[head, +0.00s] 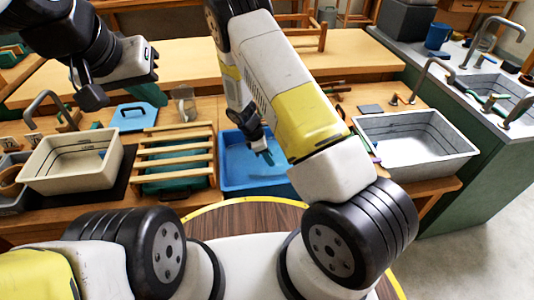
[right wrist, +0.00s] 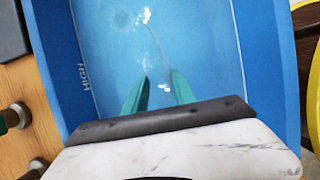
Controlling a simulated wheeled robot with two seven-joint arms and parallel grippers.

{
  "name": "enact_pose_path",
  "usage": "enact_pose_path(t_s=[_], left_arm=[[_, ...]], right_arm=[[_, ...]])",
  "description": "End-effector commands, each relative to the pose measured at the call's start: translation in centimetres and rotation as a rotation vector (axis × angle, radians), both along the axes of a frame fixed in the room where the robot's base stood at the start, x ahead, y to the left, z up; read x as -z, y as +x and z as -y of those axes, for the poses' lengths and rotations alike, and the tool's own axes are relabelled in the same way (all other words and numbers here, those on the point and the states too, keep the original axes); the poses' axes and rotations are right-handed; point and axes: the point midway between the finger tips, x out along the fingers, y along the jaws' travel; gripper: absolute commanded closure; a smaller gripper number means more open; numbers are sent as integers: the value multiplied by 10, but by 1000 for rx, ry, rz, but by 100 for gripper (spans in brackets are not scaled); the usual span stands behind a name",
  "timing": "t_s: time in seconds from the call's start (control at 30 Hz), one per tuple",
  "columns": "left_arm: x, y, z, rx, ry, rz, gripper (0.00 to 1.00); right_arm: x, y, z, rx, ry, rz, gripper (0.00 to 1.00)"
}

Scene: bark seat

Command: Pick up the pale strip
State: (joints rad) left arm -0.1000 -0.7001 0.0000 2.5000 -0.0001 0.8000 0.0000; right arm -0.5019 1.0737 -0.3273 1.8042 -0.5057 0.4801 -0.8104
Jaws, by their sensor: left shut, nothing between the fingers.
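I cannot clearly make out the pale strip in either view. A thin faint line (right wrist: 156,42) shows in the water of the blue tub (head: 232,186), ahead of my right fingertips; I cannot tell whether it is a strip. My right gripper (head: 267,156) points down into the tub. In the right wrist view its two green fingers (right wrist: 159,88) stand apart with nothing seen between them. My left gripper (head: 152,94) is shut and empty, above the bench at the upper left, far from the tub.
A slatted wooden rack (head: 175,155) stands left of the blue tub. A cream basin (head: 72,164) is further left, a white basin (head: 415,142) to the right. A blue board (head: 132,116) lies behind the rack. My right arm hides part of the bench.

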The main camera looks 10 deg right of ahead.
Motion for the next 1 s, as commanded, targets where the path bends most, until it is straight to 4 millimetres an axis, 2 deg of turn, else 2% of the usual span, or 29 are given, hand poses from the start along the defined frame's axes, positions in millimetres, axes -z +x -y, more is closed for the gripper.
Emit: enact_pose_path(t_s=[0.03,0.37,0.7,1.0], left_arm=[[0,0,0,0,0,0,100],[0,0,0,0,0,0,100],[0,0,0,0,0,0,100],[0,0,0,0,0,0,100]], right_arm=[[9,-1,1,-25,-13,-10,68],[43,-2,12,-53,-25,-23,68],[82,-5,36,-53,-25,-23,68],[87,-4,38,-52,-24,-21,68]])
